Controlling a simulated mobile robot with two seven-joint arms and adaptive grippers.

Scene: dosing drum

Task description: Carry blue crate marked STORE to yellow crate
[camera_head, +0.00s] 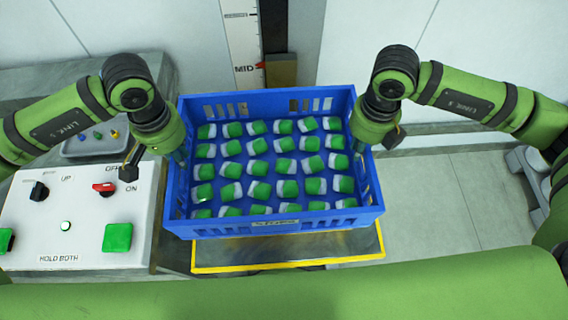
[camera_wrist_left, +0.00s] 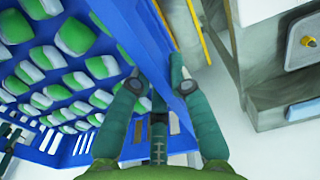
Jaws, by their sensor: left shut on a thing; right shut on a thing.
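The blue crate (camera_head: 215,228) is in the middle of the head view, filled with several rows of green-and-white pieces (camera_head: 258,190). A small label on its near wall is too small to read surely. My left gripper (camera_head: 180,156) is shut on the crate's left wall. In the left wrist view the fingers of my left gripper (camera_wrist_left: 160,88) lie on either side of the blue crate's wall (camera_wrist_left: 125,22). My right gripper (camera_head: 370,146) is shut on the right wall. The crate looks level. No yellow crate is in view.
A yellow-edged grey platform (camera_head: 290,268) shows below the crate's near side. A control panel (camera_head: 80,218) with switches and green buttons stands close at left, with a grey tray (camera_head: 95,140) behind it. A scale marked MID (camera_head: 242,45) stands behind.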

